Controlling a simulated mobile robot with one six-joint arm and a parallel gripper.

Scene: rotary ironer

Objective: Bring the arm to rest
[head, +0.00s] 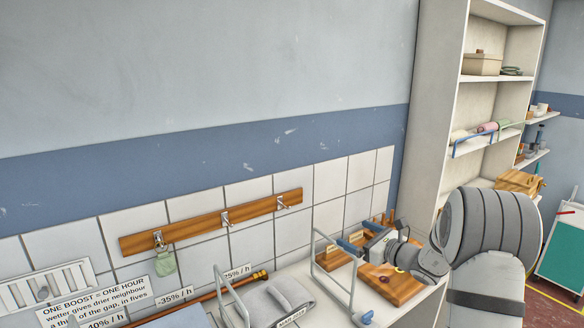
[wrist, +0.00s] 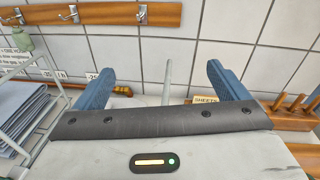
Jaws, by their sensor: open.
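My gripper (head: 360,237) is at the lower right of the head view, over the work surface by the tiled wall. My grey arm comes in from the right. In the wrist view the two blue fingers of my gripper (wrist: 160,72) stand wide apart with nothing held between them. A pale upright bar (wrist: 167,78) shows between the fingers; I cannot tell how far beyond them it is. The gripper hides part of the surface below.
A wooden hook rail (head: 195,226) with a green tag (head: 165,263) is on the wall. Wire frames (head: 351,275) rise near my gripper. A wooden board (head: 410,288) lies under my arm. A tall shelf (head: 432,110) stands right. Folded blue cloth (wrist: 28,110) lies left in the wrist view.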

